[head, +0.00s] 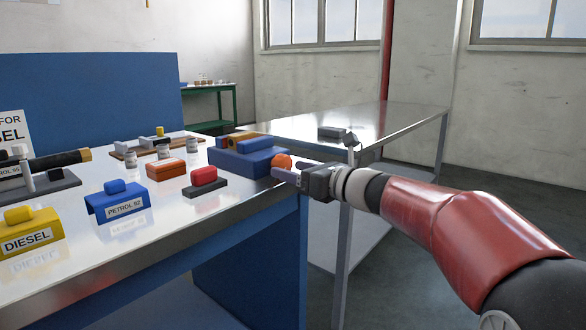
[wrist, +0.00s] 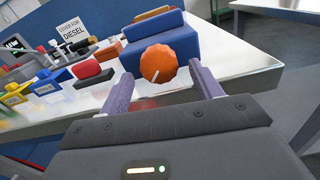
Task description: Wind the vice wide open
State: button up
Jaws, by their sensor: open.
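The vice (head: 248,160) is a blue block-like body at the right end of the metal-topped table. An orange knob (head: 283,161) sticks out of its near right side. In the wrist view the blue vice (wrist: 158,42) stands behind the orange knob (wrist: 159,64), which has a white mark on its face. My gripper (head: 282,170) is at the knob. In the wrist view my gripper (wrist: 163,86) has its two purple fingers spread, one to each side of the knob and a little in front of it. The fingers look apart from the knob.
A second metal table (head: 390,118) stands behind. The table's edge lies below the knob.

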jog(key=shift+w+a, duration=0.2)
jog(key=shift+a, duration=0.05)
jog(key=c, duration=1)
jog(key=shift+o, duration=0.2)
jog(key=n+b, duration=0.4)
jog(key=o, duration=1)
jog(key=shift+c, duration=0.2)
